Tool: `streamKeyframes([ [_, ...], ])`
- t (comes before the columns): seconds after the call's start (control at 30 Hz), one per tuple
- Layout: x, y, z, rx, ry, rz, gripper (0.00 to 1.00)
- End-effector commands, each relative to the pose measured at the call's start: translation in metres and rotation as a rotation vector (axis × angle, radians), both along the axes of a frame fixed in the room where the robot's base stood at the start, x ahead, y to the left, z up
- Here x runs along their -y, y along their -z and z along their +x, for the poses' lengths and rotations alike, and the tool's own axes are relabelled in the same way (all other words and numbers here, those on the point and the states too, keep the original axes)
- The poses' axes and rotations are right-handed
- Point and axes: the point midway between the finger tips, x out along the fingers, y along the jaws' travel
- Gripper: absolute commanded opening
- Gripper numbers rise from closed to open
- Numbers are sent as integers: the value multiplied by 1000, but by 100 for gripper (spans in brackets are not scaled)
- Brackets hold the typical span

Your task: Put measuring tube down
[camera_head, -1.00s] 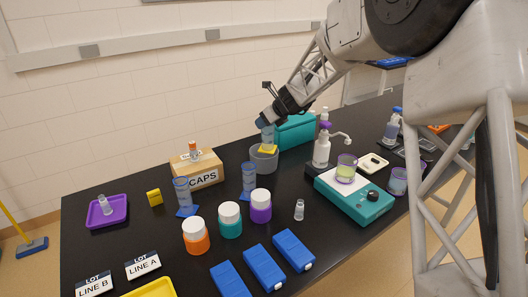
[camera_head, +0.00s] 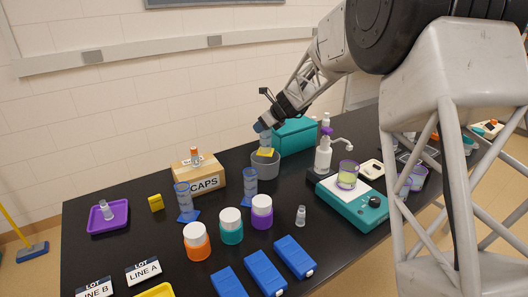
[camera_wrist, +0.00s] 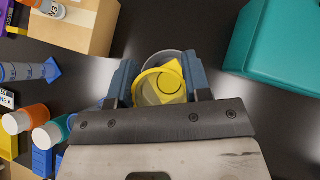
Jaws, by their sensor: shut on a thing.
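My gripper (camera_head: 263,129) is shut on a measuring tube with a bluish clear wall (camera_head: 264,139) and a yellow foot (camera_head: 265,152). The tube is about upright at the mouth of a grey round bin (camera_head: 265,168). In the wrist view I look down into the tube, past its yellow rim (camera_wrist: 137,88), between my two fingers (camera_wrist: 160,85). The grey bin (camera_wrist: 166,55) shows behind it there. I cannot tell whether the foot touches the bin. Two other measuring tubes with blue feet, one left (camera_head: 183,196) and one nearer the bin (camera_head: 250,182), stand on the black bench.
A CAPS box (camera_head: 207,182) stands left of the bin and a teal box (camera_head: 295,135) behind it. A pump bottle (camera_head: 323,155) and a teal scale (camera_head: 350,205) are to the right. Several lidded jars (camera_head: 231,232) stand in front.

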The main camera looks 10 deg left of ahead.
Motion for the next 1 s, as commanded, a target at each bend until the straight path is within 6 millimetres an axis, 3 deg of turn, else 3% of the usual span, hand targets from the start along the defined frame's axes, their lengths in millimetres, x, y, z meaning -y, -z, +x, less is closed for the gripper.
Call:
streamKeyframes([
  [0.4,0,50,0,-1,1,0,10],
  [0.83,0,55,0,-1,1,-1,10],
  [1.0,0,70,0,-2,1,0,10],
])
